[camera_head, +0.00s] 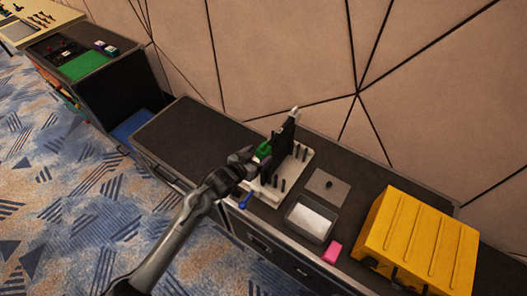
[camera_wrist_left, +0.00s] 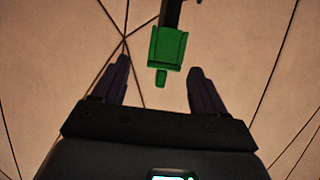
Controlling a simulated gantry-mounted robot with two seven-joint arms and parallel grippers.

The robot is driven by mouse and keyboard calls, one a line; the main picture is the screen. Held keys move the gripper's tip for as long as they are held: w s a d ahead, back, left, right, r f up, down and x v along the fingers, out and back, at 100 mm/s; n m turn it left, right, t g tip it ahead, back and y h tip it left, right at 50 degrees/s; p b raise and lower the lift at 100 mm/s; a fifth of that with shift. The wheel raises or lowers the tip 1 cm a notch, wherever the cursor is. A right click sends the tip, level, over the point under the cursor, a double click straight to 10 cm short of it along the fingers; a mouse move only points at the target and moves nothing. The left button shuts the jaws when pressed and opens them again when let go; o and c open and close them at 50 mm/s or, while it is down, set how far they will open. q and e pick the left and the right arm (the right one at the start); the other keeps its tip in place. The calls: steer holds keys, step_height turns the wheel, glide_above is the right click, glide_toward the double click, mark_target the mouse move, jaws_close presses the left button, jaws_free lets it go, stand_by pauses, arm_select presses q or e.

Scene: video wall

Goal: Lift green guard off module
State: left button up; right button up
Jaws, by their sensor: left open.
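The green guard (camera_head: 264,150) sits at the left side of the dark upright module (camera_head: 284,137), which stands on a pale fixture base (camera_head: 296,166) with several dark pegs. In the left wrist view the green guard (camera_wrist_left: 168,50) has a small tab pointing down, and a dark part of the module (camera_wrist_left: 171,12) shows above it. My left gripper (camera_head: 250,157) is close beside the guard. Its two fingers (camera_wrist_left: 158,88) are open and apart, with the tab's lower end near the gap between them; nothing is held. My right gripper is not in view.
A blue-handled tool (camera_head: 244,200) lies near the counter's front edge. To the right are a grey plate (camera_head: 327,187), a tray with a white inside (camera_head: 310,219), a pink block (camera_head: 332,252) and a yellow case (camera_head: 418,240). The dark counter (camera_head: 190,140) is clear at left.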

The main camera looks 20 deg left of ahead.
mark_target(265, 149)
arm_select(q)
steer(key=shift+x, duration=3.5)
steer(key=shift+a, duration=0.15)
steer(key=c, duration=1)
steer(key=shift+c, duration=0.2)
steer(key=shift+r, duration=0.1)
